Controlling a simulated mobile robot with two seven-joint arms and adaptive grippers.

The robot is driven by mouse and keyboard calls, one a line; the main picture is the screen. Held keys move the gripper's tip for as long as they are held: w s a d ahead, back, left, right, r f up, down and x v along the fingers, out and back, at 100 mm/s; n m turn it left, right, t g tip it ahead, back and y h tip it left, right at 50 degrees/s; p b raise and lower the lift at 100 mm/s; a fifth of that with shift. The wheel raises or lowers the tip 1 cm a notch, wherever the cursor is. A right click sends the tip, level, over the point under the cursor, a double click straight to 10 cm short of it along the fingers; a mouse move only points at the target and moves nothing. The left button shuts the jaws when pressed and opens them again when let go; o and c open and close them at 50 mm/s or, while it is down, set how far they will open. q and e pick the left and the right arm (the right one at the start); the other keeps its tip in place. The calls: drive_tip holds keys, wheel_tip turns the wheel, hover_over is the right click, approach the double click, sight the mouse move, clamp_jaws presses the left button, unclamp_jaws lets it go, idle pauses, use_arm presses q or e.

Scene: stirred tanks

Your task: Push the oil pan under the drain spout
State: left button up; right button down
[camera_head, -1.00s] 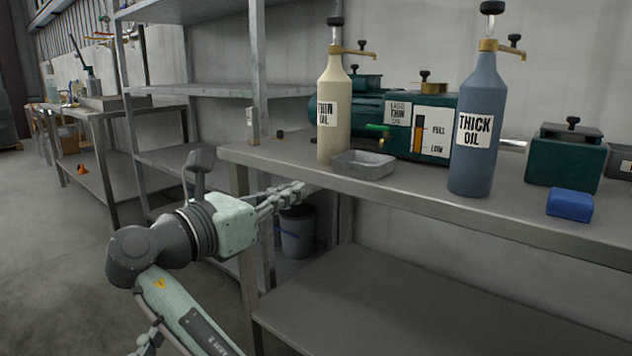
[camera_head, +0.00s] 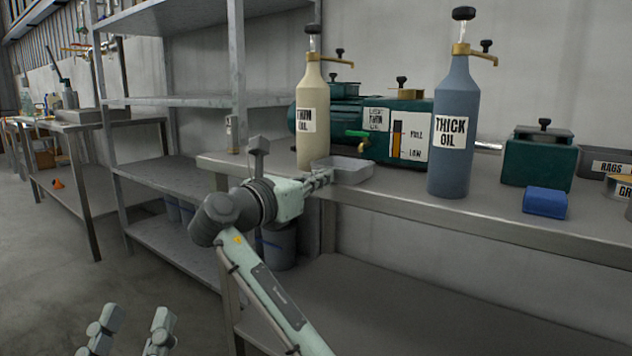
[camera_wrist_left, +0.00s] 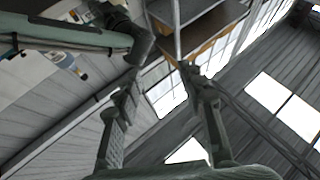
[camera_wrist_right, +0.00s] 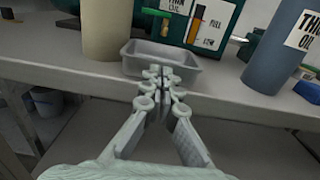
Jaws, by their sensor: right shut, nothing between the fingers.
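The oil pan (camera_head: 350,172) is a small grey open tray on the bench near its front edge, between the cream and blue bottles. The drain spout (camera_head: 364,142), brass with a green handle, sticks out from the green machine above and behind the pan. It also shows in the right wrist view (camera_wrist_right: 165,28), beyond the pan's far rim. My right gripper (camera_head: 325,178) is shut and empty, its tips at the pan's near wall (camera_wrist_right: 190,68); I cannot tell whether they touch. My left gripper (camera_head: 132,325) is open and empty, low and away from the bench.
The cream thin-oil bottle (camera_head: 312,125) stands close left of the pan, and the blue thick-oil bottle (camera_head: 453,125) stands to its right. The green machine (camera_head: 393,105) is behind. A blue block (camera_head: 545,202) lies further right. Metal shelves (camera_head: 175,103) stand left of the bench.

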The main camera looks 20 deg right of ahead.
sight(335, 171)
use_arm(q)
drive_tip(key=shift+w, duration=0.1)
use_arm(e)
drive_tip(key=shift+r, duration=0.1)
use_arm(q)
drive_tip(key=w+a+f+g+y+p, duration=0.1)
drive_tip(key=a+f+g+y+p, duration=0.1)
drive_tip(key=f+g, duration=0.35)
drive_tip(key=w+a+f+g+y+p, duration=0.1)
drive_tip(key=a+f+g+y+p, duration=0.15)
drive_tip(key=f, duration=0.65)
use_arm(e)
drive_tip(key=x, duration=0.3)
drive_tip(key=shift+w+d+r, duration=0.1)
drive_tip(key=shift+w+d, duration=0.05)
drive_tip(key=shift+w, duration=0.05)
drive_tip(key=shift+w+d+p, duration=0.4)
drive_tip(key=shift+d+p, duration=0.15)
drive_tip(key=shift+p, duration=0.05)
drive_tip(key=shift+w+d+p, duration=0.4)
drive_tip(key=shift+d+p, duration=0.1)
drive_tip(key=shift+p, duration=0.1)
use_arm(q)
drive_tip(key=s+a+f+n+g+y, duration=0.1)
drive_tip(key=s+a+f+g+y, duration=0.3)
drive_tip(key=s+a+f+g, duration=0.3)
wheel_tip(335, 171, down, 4)
drive_tip(key=a, duration=0.2)
drive_tip(key=shift+s+a, duration=0.2)
drive_tip(key=shift+a, duration=0.1)
